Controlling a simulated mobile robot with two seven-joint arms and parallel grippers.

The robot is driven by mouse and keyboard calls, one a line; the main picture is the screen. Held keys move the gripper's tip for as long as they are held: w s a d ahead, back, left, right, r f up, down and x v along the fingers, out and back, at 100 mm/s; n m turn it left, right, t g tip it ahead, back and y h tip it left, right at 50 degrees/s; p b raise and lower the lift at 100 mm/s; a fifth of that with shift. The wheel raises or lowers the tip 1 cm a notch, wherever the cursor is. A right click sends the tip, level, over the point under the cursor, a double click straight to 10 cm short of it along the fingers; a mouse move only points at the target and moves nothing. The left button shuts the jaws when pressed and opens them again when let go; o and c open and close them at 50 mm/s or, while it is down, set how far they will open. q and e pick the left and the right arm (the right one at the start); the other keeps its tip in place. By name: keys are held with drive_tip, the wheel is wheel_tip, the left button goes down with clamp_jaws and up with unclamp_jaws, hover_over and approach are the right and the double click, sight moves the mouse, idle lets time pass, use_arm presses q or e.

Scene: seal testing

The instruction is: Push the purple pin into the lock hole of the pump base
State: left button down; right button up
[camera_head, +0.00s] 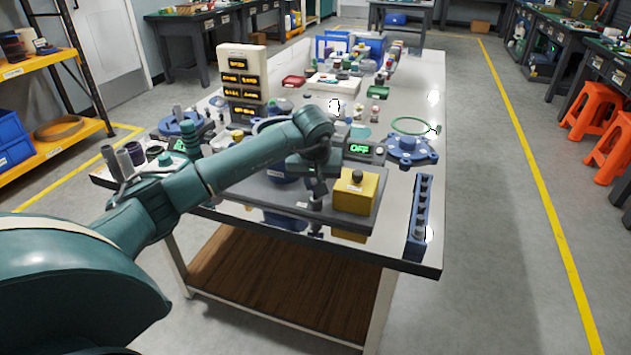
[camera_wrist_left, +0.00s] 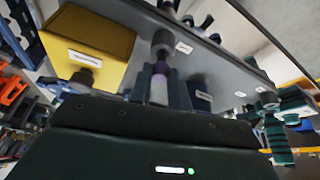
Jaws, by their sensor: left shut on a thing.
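The pump base is a grey plate (camera_head: 262,190) on the table, with a yellow block (camera_head: 355,192) at its right end. In the left wrist view the plate (camera_wrist_left: 225,62) and the yellow block (camera_wrist_left: 88,42) fill the upper part. My left gripper (camera_head: 317,190) is at the plate's front edge, left of the yellow block. In the wrist view its fingers (camera_wrist_left: 160,92) are shut on a pale pin with a purple band (camera_wrist_left: 160,69). The pin's end lines up with a dark grey round fitting (camera_wrist_left: 162,42) on the plate; whether it is inside cannot be told. My right gripper is not in view.
A blue rack (camera_head: 419,218) with several grey pieces stands near the table's right front corner. A display reading OFF (camera_head: 361,149) and a blue flanged part (camera_head: 408,147) are behind the base. A cream panel with displays (camera_head: 241,75) stands back left.

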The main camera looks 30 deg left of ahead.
use_arm(q)
drive_tip(key=shift+f+b, duration=0.55)
drive_tip(key=shift+f, duration=0.45)
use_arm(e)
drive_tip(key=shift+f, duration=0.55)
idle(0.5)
use_arm(q)
drive_tip(key=c, duration=1.2)
unclamp_jaws()
drive_tip(key=shift+c, duration=0.2)
wheel_tip(320, 180, up, 9)
drive_tip(key=p, duration=0.6)
drive_tip(key=shift+r+p, duration=0.1)
drive_tip(key=shift+p, duration=0.25)
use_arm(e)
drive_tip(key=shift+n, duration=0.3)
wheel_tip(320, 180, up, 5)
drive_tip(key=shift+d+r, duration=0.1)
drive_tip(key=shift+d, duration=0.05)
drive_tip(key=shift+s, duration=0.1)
